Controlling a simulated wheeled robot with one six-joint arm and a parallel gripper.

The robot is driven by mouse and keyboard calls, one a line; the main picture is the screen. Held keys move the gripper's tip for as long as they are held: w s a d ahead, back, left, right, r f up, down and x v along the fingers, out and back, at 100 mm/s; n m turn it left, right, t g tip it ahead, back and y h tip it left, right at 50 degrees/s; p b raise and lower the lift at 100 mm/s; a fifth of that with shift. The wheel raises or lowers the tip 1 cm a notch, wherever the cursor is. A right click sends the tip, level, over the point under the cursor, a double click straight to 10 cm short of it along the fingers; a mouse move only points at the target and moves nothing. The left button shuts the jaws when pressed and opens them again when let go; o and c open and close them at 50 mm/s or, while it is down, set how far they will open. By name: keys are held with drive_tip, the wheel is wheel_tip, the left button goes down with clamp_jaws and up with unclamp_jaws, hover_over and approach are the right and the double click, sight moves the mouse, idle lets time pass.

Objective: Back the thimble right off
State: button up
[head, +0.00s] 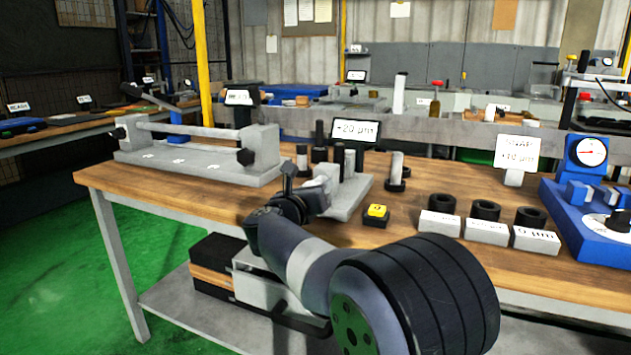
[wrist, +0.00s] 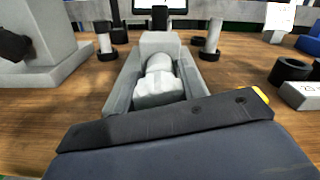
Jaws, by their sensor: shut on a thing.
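The pale grey thimble (wrist: 160,88) points toward me in the wrist view, in line with the light grey gauge base (wrist: 122,92). The same base (head: 350,198) stands near the front edge of the bench in the head view. A display (head: 355,131) behind it reads about +20 µm. My gripper (head: 291,178) is at the near left end of the base and is shut on the thimble. In the wrist view, a dark part of my gripper (wrist: 165,122) crosses the thimble's near end; the fingertip contact is hidden.
A bench-centre fixture (head: 190,158) stands at left. A yellow button (head: 376,212) sits just right of the base. Upright pins stand around the base.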

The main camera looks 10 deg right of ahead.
drive_tip(key=n+p, duration=0.4)
drive_tip(key=n, duration=0.2)
drive_tip(key=shift+r+n+p, duration=0.15)
drive_tip(key=shift+n+p, duration=0.15)
drive_tip(key=shift+p, duration=0.1)
drive_tip(key=n+p, duration=0.5)
drive_tip(key=n, duration=0.1)
drive_tip(key=n+p, duration=0.3)
drive_tip(key=n, duration=0.1)
drive_tip(key=n+p, duration=0.2)
drive_tip(key=n, duration=0.1)
drive_tip(key=shift+p, duration=0.4)
drive_tip(key=n+p, duration=0.3)
drive_tip(key=n, duration=0.3)
drive_tip(key=shift+p, duration=0.4)
drive_tip(key=shift+f, duration=0.2)
drive_tip(key=o, duration=1)
